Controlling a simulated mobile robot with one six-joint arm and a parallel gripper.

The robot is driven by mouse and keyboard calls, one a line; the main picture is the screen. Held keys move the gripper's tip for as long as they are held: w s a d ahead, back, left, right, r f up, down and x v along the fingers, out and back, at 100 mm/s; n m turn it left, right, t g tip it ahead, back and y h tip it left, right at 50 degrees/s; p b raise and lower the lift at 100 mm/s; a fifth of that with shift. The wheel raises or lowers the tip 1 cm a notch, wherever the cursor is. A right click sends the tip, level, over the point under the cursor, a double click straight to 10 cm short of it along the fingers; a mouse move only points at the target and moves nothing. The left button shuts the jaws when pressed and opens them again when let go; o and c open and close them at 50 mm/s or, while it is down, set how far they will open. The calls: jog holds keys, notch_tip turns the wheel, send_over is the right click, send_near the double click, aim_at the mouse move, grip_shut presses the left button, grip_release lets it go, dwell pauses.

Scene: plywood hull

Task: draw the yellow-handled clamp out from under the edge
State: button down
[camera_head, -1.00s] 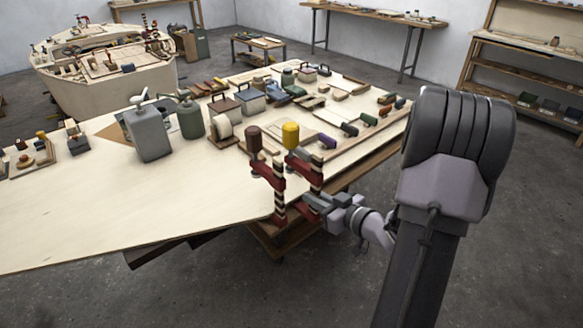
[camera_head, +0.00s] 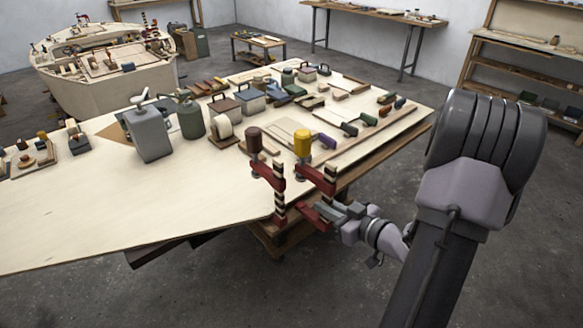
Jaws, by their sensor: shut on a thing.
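The yellow-handled clamp (camera_head: 318,176) stands upright at the near right edge of the plywood sheet (camera_head: 110,205). Its yellow handle is on top, above a red arm and a striped bar. My gripper (camera_head: 338,214) is shut on its lower part, just outside the sheet edge. The exact contact between the fingers and clamp is too small to see clearly. Whether the lower jaw is still under the sheet cannot be told from this view.
A brown-handled clamp (camera_head: 267,178) stands on the same edge, close to the left. Behind are a tape roll (camera_head: 223,128), a grey can (camera_head: 152,135), a green can (camera_head: 191,120) and several small tools. Open floor lies right of the table.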

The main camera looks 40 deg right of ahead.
aim_at(334, 166)
jog(key=shift+s, duration=0.5)
notch_tip(334, 166, up, 17)
jog(key=p, duration=1.6)
jog(key=shift+r, duration=0.15)
